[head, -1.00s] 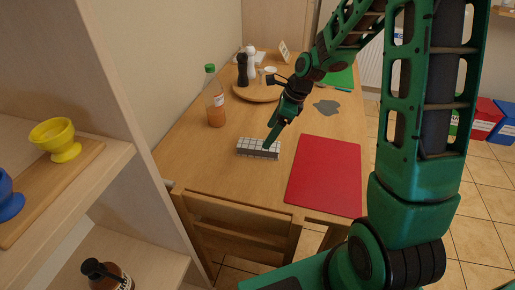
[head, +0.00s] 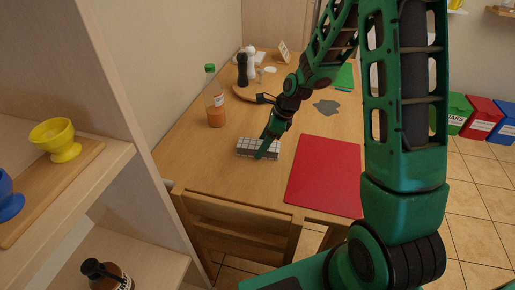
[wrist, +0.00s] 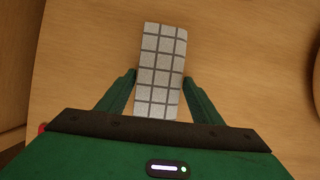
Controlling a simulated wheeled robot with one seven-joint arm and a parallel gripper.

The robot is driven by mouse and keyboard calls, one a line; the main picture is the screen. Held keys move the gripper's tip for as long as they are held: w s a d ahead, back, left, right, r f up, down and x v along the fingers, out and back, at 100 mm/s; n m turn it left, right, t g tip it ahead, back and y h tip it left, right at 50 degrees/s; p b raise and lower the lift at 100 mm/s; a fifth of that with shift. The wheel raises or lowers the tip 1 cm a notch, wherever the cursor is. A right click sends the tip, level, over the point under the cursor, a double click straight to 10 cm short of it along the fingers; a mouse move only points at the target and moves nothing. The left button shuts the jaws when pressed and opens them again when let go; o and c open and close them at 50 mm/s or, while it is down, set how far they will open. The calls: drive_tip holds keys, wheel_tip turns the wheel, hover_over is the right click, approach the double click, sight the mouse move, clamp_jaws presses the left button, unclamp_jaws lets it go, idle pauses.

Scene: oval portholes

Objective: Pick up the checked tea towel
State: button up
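The checked tea towel (head: 245,147), white with dark grid lines and folded into a narrow block, lies on the wooden table. It also shows in the wrist view (wrist: 161,68). My gripper (head: 262,155) is down at the towel in the head view and hides part of it. In the wrist view my gripper (wrist: 158,80) is open, with one finger on each side of the towel's near part. The towel's far end reaches beyond the fingertips.
A red mat (head: 325,175) lies right of the towel. A bottle with a green cap (head: 215,108) stands behind it to the left. A grey cloth-like patch (head: 327,107) lies behind the mat. A wooden chair (head: 235,225) stands at the near edge.

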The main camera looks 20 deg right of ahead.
sight(257, 143)
drive_tip(key=c, duration=0.5)
drive_tip(key=shift+c, duration=0.2)
drive_tip(key=shift+r, duration=0.5)
wheel_tip(257, 143, up, 4)
drive_tip(key=shift+a+f, duration=0.1)
drive_tip(key=shift+f, duration=0.1)
drive_tip(key=s+a+r, duration=0.6)
drive_tip(key=s+a, duration=0.1)
drive_tip(key=a, duration=0.2)
drive_tip(key=shift+r, duration=0.25)
